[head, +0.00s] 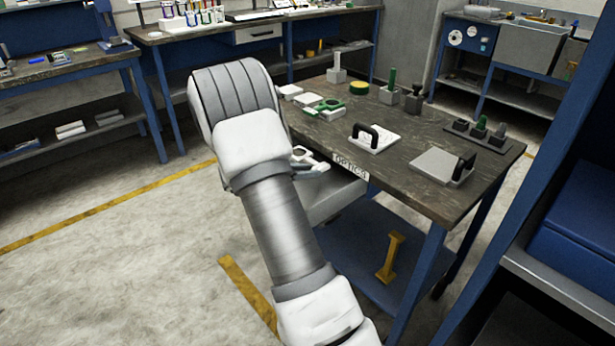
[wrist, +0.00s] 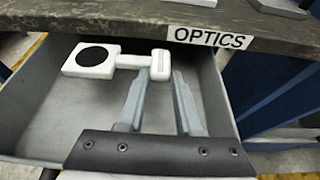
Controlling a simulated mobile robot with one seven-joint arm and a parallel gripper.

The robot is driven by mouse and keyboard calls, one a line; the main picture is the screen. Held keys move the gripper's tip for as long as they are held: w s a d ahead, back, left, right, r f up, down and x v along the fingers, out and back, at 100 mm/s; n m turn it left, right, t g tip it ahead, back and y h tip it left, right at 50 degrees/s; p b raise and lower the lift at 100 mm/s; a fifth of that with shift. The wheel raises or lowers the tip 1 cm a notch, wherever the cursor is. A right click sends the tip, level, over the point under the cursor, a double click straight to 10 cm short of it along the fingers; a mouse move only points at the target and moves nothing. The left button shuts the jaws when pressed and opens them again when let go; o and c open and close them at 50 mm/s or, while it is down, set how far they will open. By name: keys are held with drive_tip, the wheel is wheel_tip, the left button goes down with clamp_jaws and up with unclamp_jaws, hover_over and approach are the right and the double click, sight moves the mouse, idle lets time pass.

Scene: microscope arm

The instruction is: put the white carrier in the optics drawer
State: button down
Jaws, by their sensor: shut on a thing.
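The white carrier (wrist: 90,62), a flat square plate with a dark round patch and a short arm ending in a block, shows in the wrist view. My gripper (wrist: 159,74) is shut on that end block. The carrier is over the inside of the open grey optics drawer (wrist: 45,115), towards its back left, under the OPTICS label. I cannot tell whether it touches the drawer floor. In the head view the carrier (head: 302,155) shows just right of my arm, by the open drawer (head: 338,204). My arm hides most of my gripper there.
The dark bench top (head: 420,150) above the drawer holds a white plate with a black handle (head: 373,138), a grey plate with a black handle (head: 443,166), green-and-white pieces (head: 322,108) and several stamp-like items. A yellow piece (head: 390,257) stands on the blue lower shelf.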

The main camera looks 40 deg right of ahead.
drive_tip(key=shift+f, duration=0.35)
drive_tip(key=shift+f, duration=0.1)
drive_tip(key=shift+f+b, duration=0.35)
drive_tip(key=shift+f, duration=0.15)
drive_tip(key=c, duration=0.6)
unclamp_jaws()
